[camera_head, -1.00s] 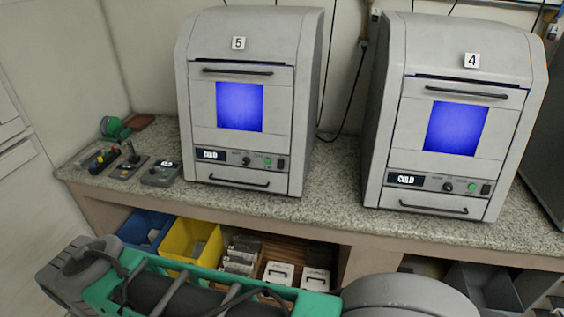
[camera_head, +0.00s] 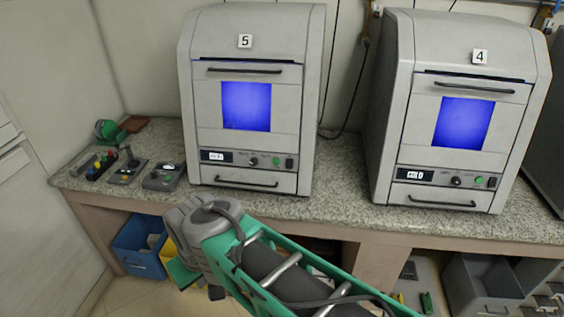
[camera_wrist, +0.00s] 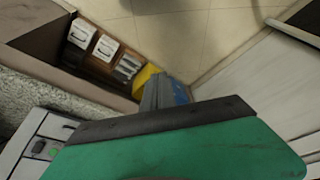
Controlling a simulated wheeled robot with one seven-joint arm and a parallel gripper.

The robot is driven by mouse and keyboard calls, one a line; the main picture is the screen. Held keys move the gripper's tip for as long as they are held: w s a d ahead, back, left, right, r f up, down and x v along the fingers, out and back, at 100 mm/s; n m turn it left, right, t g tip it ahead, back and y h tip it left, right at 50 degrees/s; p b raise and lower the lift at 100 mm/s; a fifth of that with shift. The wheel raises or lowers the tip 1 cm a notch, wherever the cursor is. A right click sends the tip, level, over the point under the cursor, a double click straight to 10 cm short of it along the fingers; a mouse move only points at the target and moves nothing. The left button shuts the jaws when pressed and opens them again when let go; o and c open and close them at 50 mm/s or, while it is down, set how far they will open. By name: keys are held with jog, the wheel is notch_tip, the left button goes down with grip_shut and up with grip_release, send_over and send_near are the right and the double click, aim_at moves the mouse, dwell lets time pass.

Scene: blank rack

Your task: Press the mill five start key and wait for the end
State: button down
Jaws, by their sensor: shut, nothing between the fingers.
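Mill five (camera_head: 213,110), a grey box with a "5" plate and a lit blue window, stands on the counter. Its front panel has a small lit display (camera_head: 213,156), a dark knob (camera_head: 253,161), a green start key (camera_head: 276,162) and a dark switch (camera_head: 290,163). The display text is too blurred to read. The green key also shows in the wrist view (camera_wrist: 53,152), at lower left. My gripper (camera_wrist: 160,92) is shut and empty, below and in front of the mill, apart from the key. In the head view my gripper (camera_head: 187,273) is partly hidden by my wrist.
Mill four (camera_head: 400,110), alike, stands to the right with its own green key. Small control boxes (camera_head: 126,171) lie on the counter (camera_head: 350,190) at left. A blue bin (camera_head: 135,262) and a yellow bin (camera_wrist: 146,75) sit under the counter, whose front edge lies near my arm.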

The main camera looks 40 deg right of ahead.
aim_at(276, 161)
jog(key=w+d+f+m+t+y, duration=0.25)
jog(key=w+d+m+t, duration=0.25)
jog(key=w+d+m, duration=0.9)
jog(key=d+r+m+t+h, duration=0.1)
jog(key=d+m+t+h, duration=0.1)
jog(key=d+m, duration=0.5)
jog(key=d+r+m+t+h, duration=0.2)
jog(key=d+m+t, duration=0.3)
jog(key=d+m, duration=0.3)
jog(key=d, duration=0.3)
jog(key=shift+s, duration=0.25)
jog(key=w+d+f+b, duration=0.2)
jog(key=w+d+b, duration=0.1)
jog(key=w+d, duration=0.2)
jog(key=shift+w+d+b, duration=0.15)
jog(key=shift+d+b, duration=0.15)
jog(key=shift+d, duration=0.6)
